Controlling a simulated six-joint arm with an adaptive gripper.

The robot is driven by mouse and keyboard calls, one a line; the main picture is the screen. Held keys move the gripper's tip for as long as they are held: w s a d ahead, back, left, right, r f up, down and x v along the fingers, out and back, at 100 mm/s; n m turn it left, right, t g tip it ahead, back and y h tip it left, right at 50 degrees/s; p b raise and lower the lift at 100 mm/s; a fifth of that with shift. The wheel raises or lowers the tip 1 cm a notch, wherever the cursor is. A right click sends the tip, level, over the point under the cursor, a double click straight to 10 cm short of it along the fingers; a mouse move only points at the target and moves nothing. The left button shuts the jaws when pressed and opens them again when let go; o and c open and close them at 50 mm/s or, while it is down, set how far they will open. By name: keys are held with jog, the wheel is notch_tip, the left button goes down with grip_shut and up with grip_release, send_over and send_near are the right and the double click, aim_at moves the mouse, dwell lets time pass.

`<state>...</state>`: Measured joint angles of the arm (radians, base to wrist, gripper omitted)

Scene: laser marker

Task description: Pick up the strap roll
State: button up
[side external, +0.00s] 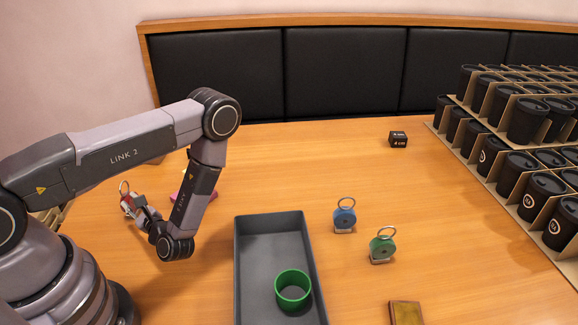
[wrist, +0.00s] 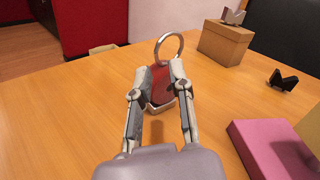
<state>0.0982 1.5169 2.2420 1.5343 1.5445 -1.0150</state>
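A red round roll (wrist: 161,85) with a metal ring on top and a pale base stands upright on the wooden table in the wrist view. It looks like the strap roll, but no label is readable. My gripper (wrist: 160,70) has its fingers apart, one on each side of it, and they hide parts of its sides. I cannot tell whether they touch it. In the side external view the red roll (side external: 126,206) is at the left, partly covered by my gripper (side external: 131,205). Similar blue (side external: 344,216) and green (side external: 382,247) ringed rolls stand right of centre.
A pink block (wrist: 268,148), a cardboard box (wrist: 226,42) and a black piece (wrist: 284,82) lie right of my gripper. Stacked black cups (side external: 520,185) fill the far right. A small black box (side external: 398,139) stands behind.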

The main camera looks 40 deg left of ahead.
aim_at(122, 195)
jog(key=shift+a, duration=2.4)
jog(key=shift+c, duration=0.3)
grip_shut()
